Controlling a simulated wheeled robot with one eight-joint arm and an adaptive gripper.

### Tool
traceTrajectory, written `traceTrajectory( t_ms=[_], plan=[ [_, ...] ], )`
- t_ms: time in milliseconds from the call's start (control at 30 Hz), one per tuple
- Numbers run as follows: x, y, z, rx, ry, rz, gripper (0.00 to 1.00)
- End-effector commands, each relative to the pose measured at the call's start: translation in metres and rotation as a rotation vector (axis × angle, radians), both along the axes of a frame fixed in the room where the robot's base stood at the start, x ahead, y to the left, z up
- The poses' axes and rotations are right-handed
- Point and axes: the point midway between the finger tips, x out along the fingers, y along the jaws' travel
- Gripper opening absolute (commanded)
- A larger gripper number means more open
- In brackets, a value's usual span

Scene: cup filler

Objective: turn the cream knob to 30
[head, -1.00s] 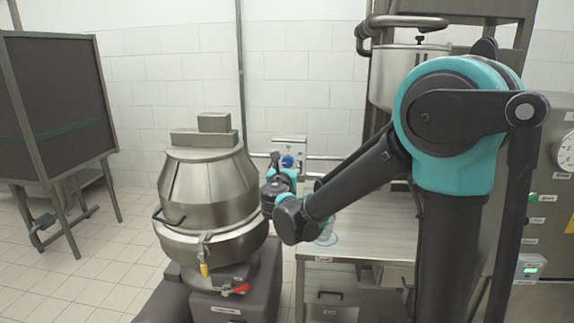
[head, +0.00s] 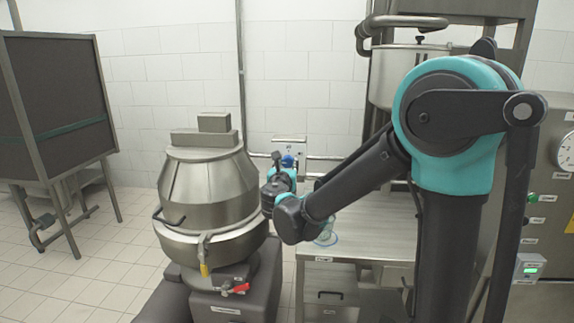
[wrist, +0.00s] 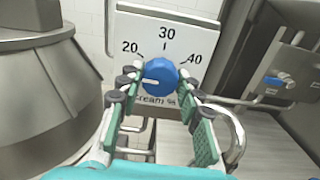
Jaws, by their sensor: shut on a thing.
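The cream knob (wrist: 160,73) is a round blue knob on a white plate (wrist: 190,38) marked 20, 30 and 40, with a partly hidden "cream %" label below. Its white mark lies on the left side of the knob, pointing left and slightly down, below the 20. My gripper (wrist: 158,78) is shut on the knob, with a fingertip at its left and right sides. In the head view, the knob (head: 288,161) shows small at the wall plate, just beyond my gripper (head: 281,172).
A large steel vessel (head: 208,195) stands left of my gripper. A steel table (head: 375,238) lies below and to the right. In the wrist view, another blue knob (wrist: 271,81) sits on a grey panel at the right. A pipe runs along the wall.

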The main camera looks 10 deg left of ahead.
Motion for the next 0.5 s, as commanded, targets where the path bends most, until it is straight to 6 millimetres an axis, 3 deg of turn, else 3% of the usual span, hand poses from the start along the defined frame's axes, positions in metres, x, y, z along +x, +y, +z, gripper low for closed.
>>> traceTrajectory(
  t_ms=[500],
  plan=[
    [-0.0001,-0.0004,-0.0001,0.385,0.000,0.000,0.06]
  ],
)
